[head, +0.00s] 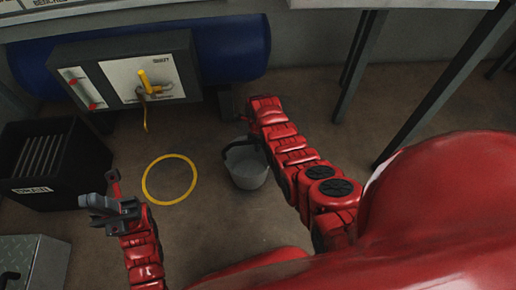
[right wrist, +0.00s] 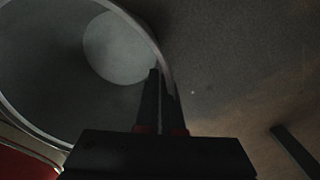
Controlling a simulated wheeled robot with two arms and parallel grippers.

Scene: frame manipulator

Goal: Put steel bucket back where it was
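The grey steel bucket (head: 248,172) is right of a yellow ring (head: 146,180) painted on the floor. The ring is empty. I cannot tell whether the bucket touches the floor. In the right wrist view the open mouth of the bucket (right wrist: 65,75) fills the upper left. My right gripper (right wrist: 163,85) has its fingers close together on the bucket's rim, one inside and one outside. In the head view this grip is hard to make out beside my red arm. My left gripper (head: 108,211) is left of the ring, away from the bucket; its finger gap is unclear.
A black crate (head: 88,178) stands at the left, with a metal box (head: 45,262) in front of it. A panel with a yellow valve (head: 150,82) and a blue tank (head: 235,50) are at the back. Table legs (head: 358,65) stand at the right.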

